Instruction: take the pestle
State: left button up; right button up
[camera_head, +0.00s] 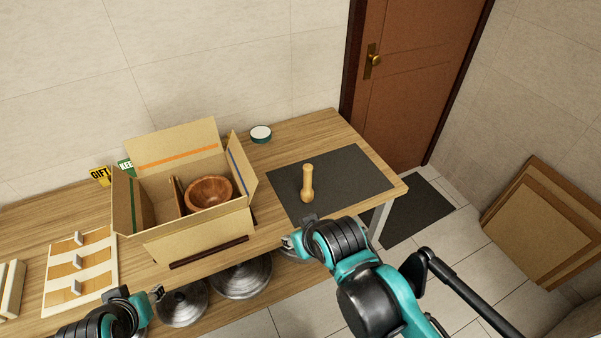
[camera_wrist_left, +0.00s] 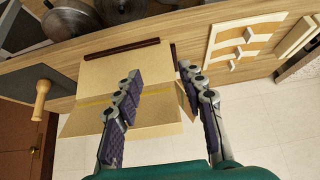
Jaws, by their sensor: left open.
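The pestle (camera_head: 307,184) is pale wood and stands upright on a dark mat (camera_head: 345,168) at the right of the table. It also shows at the left edge of the left wrist view (camera_wrist_left: 41,98). My left gripper (camera_head: 140,296) is open and empty near the table's front edge, at the lower left, far from the pestle. Its two spread fingers show in the left wrist view (camera_wrist_left: 158,80). My right gripper (camera_head: 291,243) is at the front edge below the mat, closer to the pestle but apart from it; its fingers are too small to judge.
An open cardboard box (camera_head: 205,236) holding a wooden bowl (camera_head: 209,190) stands between my left gripper and the pestle. A round tin (camera_head: 261,133) stands behind. A wooden rack (camera_head: 95,258) lies left. Metal lids (camera_head: 242,280) sit below the tabletop. The mat around the pestle is clear.

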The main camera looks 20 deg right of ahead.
aim_at(307, 193)
jog(key=k+l+z, duration=0.25)
jog(key=l, duration=0.6)
jog(key=l+z, duration=0.3)
jog(key=l, duration=0.55)
